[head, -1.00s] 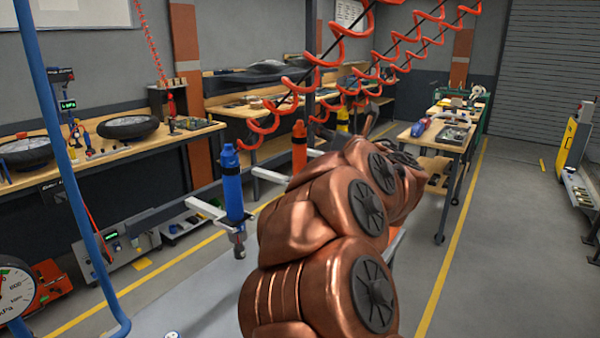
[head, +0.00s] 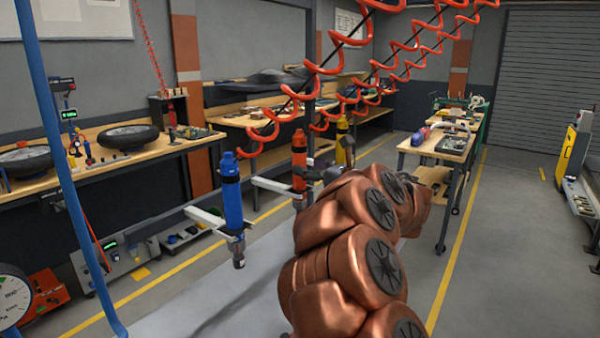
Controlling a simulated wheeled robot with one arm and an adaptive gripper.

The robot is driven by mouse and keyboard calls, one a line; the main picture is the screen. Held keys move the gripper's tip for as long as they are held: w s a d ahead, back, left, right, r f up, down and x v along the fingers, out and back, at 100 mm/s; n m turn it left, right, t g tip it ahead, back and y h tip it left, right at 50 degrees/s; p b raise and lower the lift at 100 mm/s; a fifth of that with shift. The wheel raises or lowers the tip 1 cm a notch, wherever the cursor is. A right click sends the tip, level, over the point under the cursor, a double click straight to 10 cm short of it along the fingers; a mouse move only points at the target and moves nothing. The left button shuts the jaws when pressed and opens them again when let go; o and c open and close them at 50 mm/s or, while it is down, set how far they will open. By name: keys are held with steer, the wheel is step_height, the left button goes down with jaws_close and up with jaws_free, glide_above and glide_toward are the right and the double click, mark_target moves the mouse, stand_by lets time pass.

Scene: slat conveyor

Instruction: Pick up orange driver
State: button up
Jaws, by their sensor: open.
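The orange driver (head: 299,160) hangs upright at a white bracket arm, in the middle of the head view, between a blue driver (head: 232,195) and a yellow driver (head: 342,128). My copper arm rises from the lower right and reaches toward it. My gripper (head: 328,172) shows only as small dark parts beyond my wrist, close to the right side of the orange driver. Most of it is hidden by my arm. It is open, and I see nothing held in it. Whether a finger touches the driver cannot be told.
Red coiled hoses (head: 290,100) hang above the drivers. A blue pole (head: 62,160) stands at the left. A long workbench (head: 110,165) with tyres runs along the left wall. Another bench (head: 425,148) stands at the back right.

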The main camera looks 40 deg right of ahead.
mark_target(304, 165)
steer(key=shift+w+a+f+p, duration=0.15)
steer(key=shift+w+p, duration=0.25)
steer(key=shift+w, duration=0.65)
steer(key=shift+w+a+r+p, duration=0.1)
steer(key=shift+w+p, duration=0.25)
steer(key=shift+w, duration=0.65)
jaws_close()
